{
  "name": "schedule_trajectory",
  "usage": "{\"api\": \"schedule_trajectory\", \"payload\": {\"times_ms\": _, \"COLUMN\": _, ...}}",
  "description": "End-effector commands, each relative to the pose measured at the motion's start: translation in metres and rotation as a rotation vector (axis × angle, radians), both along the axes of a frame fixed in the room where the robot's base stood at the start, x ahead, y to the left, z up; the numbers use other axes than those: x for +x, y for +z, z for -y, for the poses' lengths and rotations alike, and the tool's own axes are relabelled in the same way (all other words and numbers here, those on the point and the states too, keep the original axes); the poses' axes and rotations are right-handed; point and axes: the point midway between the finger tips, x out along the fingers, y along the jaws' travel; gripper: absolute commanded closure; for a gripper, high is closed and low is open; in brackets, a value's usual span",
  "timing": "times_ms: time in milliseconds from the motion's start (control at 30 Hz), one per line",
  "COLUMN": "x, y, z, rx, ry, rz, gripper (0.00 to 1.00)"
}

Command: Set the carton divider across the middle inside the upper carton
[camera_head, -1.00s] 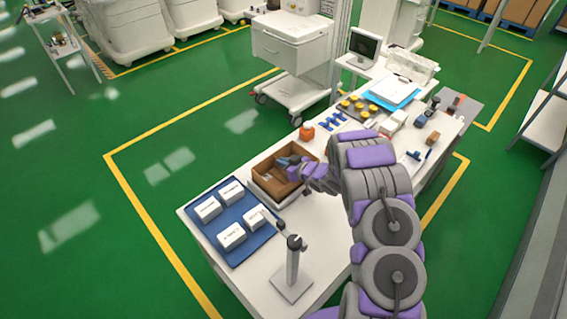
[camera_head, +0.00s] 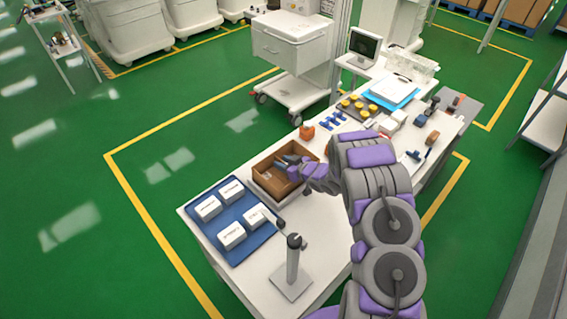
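The brown open carton (camera_head: 262,181) sits on the white bench, right of the blue mat. My gripper (camera_head: 289,160) is at the carton's far right part, with its grey fingers over or inside the opening. The fingers are small and partly hidden by my arm, so I cannot tell if they are open or shut. I cannot make out the divider clearly; a brown panel-like shape shows inside the carton near my fingers, and I cannot tell whether it is the divider or the carton's inner wall.
A blue mat (camera_head: 236,256) with several white boxes lies at the bench's left end. A grey stand (camera_head: 292,265) is in front of the carton. An orange object (camera_head: 306,132) sits behind it. Blue and yellow parts (camera_head: 352,103) are farther along. Green floor surrounds the bench.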

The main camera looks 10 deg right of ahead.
Motion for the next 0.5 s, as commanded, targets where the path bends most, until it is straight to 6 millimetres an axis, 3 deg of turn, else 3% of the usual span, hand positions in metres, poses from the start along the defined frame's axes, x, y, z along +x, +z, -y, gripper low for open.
{"api": "schedule_trajectory", "payload": {"times_ms": 133, "x": -0.016, "y": 0.002, "z": 0.009, "rx": -0.004, "ry": -0.001, "rz": -0.013, "gripper": 0.63}}
{"api": "schedule_trajectory", "payload": {"times_ms": 500, "x": -0.077, "y": 0.037, "z": 0.052, "rx": 0.0, "ry": -0.005, "rz": -0.005, "gripper": 0.63}}
